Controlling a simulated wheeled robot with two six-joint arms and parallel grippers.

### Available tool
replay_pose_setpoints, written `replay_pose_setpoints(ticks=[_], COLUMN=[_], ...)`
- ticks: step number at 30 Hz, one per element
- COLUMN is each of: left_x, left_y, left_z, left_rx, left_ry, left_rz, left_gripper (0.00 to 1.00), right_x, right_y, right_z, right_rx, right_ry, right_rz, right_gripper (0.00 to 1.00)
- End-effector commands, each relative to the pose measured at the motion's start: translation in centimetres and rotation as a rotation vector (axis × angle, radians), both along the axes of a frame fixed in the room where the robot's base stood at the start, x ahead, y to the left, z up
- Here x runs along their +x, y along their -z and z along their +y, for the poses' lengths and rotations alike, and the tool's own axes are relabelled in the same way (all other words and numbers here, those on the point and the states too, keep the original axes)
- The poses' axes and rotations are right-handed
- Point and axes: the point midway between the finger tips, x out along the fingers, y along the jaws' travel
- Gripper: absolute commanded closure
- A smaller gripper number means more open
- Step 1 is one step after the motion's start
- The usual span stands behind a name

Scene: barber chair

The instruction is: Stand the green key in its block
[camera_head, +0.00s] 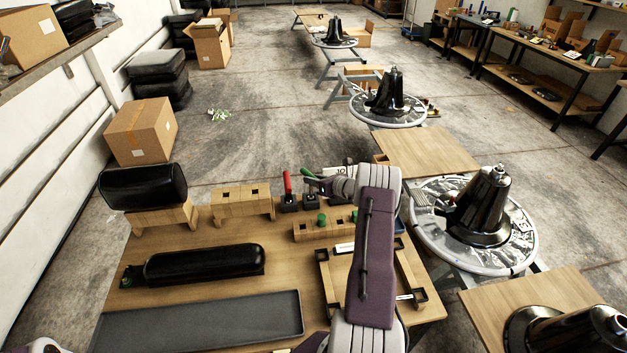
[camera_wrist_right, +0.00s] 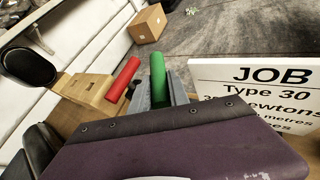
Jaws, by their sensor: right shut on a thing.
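The green key (camera_head: 306,173) is a green rod held in my right gripper (camera_head: 315,182), tilted in the head view. It also shows in the right wrist view (camera_wrist_right: 157,75), between the grey fingers. My right gripper is shut on it, above the small dark blocks at the table's far edge. A dark block (camera_head: 311,203) lies just below the gripper; I cannot tell whether the key touches it. The red key (camera_head: 287,181) stands in the dark block to the left (camera_head: 289,204); it shows in the wrist view too (camera_wrist_right: 123,78). My left gripper is out of view.
A white job sign (camera_wrist_right: 255,90) stands close right of the gripper. A wooden holed block (camera_head: 242,203) is left of the keys. A green cylinder (camera_head: 322,219) is in front. Black padded parts (camera_head: 205,264) and a grey tray (camera_head: 200,322) fill the table's left side.

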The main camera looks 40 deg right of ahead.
Motion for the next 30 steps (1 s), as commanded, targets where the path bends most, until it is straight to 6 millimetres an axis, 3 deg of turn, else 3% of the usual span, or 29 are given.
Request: replay_pose_setpoints(ticks=[18, 19, 21, 30], left_x=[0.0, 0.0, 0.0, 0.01], left_y=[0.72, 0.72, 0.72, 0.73], left_z=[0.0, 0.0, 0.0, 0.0], left_rx=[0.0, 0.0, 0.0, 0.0], left_ry=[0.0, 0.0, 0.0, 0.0], left_rz=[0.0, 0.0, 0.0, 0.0], left_gripper=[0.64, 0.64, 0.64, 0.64], right_x=[0.02, 0.02, 0.02, -0.12], right_y=[0.7, 0.7, 0.7, 0.75], right_z=[-0.01, -0.02, -0.02, -0.03], right_rx=[0.0, 0.0, 0.0, 0.001], right_ry=[0.0, 0.0, 0.0, 0.001], right_rz=[-0.001, -0.001, -0.001, 0.001], right_gripper=[1.0, 0.7, 0.53, 0.53])
